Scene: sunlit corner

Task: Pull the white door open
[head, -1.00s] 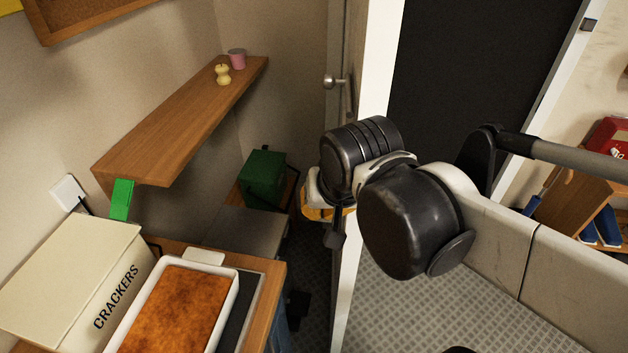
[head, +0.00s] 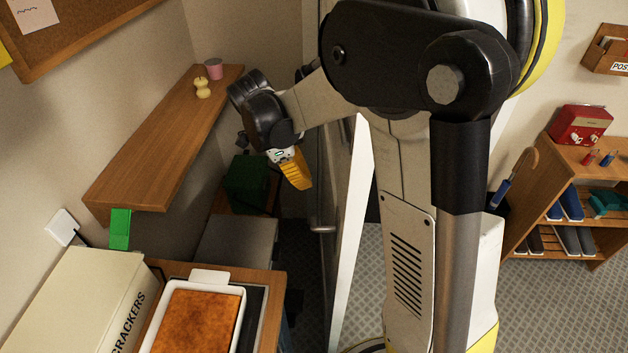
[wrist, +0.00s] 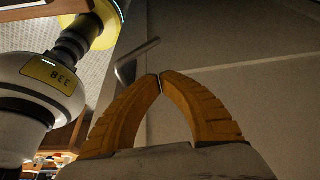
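The white door (head: 352,225) is seen almost edge-on in the head view, with its bright edge facing me and its left face in shadow. A metal lever handle (head: 322,230) sticks out on that shaded side; it also shows in the wrist view (wrist: 137,62). My gripper (head: 303,185), with orange fingers, hangs left of the door, above the handle in the picture. In the wrist view its fingertips (wrist: 160,82) meet with nothing visible between them. The handle appears just beyond the tips, to their left; I cannot tell the exact gap.
A wooden shelf (head: 165,140) with small items juts out on the left, near my gripper. Below are a green box (head: 248,185), a crackers box (head: 75,300) and a baking dish (head: 243,310). A shoe rack (head: 530,210) stands right. My arm hides much of the middle.

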